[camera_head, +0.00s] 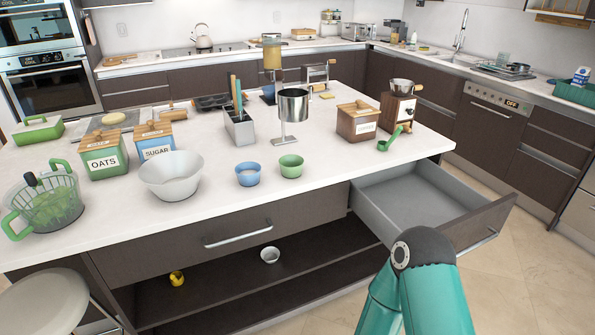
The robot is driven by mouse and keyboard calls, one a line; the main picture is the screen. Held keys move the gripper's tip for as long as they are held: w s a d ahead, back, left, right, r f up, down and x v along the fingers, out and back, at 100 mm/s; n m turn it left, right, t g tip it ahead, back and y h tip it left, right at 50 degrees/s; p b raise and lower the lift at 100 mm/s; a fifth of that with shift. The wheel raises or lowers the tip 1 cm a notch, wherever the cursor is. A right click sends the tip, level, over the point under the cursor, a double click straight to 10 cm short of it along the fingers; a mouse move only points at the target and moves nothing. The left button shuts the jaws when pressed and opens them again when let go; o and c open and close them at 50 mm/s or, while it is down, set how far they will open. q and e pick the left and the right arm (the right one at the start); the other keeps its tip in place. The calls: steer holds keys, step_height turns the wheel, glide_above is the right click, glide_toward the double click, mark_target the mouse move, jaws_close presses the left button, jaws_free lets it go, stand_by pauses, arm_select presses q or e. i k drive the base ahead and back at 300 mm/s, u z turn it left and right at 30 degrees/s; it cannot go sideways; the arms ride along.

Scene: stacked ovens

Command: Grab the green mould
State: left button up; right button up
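A small green mould (291,167), shaped like a round cup, stands upright on the white island top near its front edge. A similar blue mould (248,175) stands just to its left. A teal arm link of mine shows at the bottom right, in front of the open drawer and well away from the green mould. Neither of my grippers is in view. Nothing covers the green mould.
A wooden box (357,122) and green scoop (391,137) are to the right. An open drawer (412,195) juts from the island. The counter right of the green mould is clear.

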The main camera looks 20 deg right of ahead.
mark_target(291, 165)
steer(key=u, duration=0.1)
steer(key=i, duration=0.9)
steer(key=z, duration=0.1)
